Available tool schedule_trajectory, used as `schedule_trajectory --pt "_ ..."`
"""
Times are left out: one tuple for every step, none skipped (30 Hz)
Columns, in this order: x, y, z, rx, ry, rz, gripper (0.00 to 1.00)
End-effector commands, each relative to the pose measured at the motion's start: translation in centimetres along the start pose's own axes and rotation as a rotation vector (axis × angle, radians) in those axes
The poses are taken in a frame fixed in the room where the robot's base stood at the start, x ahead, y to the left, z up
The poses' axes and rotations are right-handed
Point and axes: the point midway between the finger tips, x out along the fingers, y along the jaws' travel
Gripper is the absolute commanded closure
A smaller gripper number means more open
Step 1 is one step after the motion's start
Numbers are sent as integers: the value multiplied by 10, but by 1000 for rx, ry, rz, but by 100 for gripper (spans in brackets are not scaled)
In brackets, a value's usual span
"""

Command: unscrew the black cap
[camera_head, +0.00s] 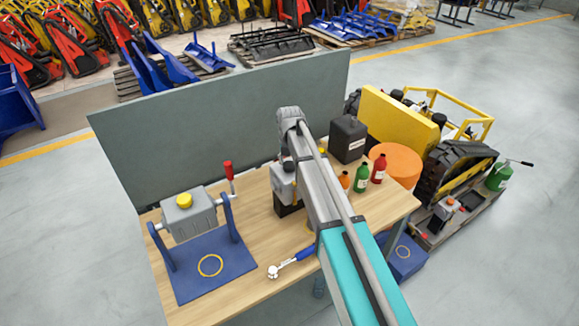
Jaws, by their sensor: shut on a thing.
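I cannot make out the black cap for certain. A black canister (347,139) stands at the back right of the bench. Small dark round parts show on the tracked carrier (457,165) at the right.
On the bench (262,232) are a grey housing with a yellow cap (188,216) on a blue stand, a blue-handled ratchet (290,262), and orange, green (361,178) and red (378,168) bottles. A grey panel (215,125) rises behind. An orange drum (396,163) stands at right.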

Motion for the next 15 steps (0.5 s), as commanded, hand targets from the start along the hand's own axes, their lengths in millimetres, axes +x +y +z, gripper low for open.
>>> schedule_trajectory --pt "1 -1 -2 -36 4 -3 63" --pt "1 -1 -2 -59 4 -3 63" --pt "1 -1 -2 -87 4 -2 63" --pt "1 -1 -2 -106 4 -2 62" --pt "1 -1 -2 -123 4 -2 62" --pt "1 -1 -2 -141 4 -2 62" --pt "1 -1 -2 -152 4 -2 62" --pt "1 -1 -2 -160 4 -2 62" --pt "1 -1 -2 -167 4 -2 62" --pt "1 -1 -2 -171 4 -2 62" --pt "1 -1 -2 -172 4 -2 62" --pt "1 -1 -2 -172 4 -2 62" --pt "1 -1 -2 -172 4 -2 62" --pt "1 -1 -2 -171 4 -1 62" --pt "1 -1 -2 -171 4 -1 62"
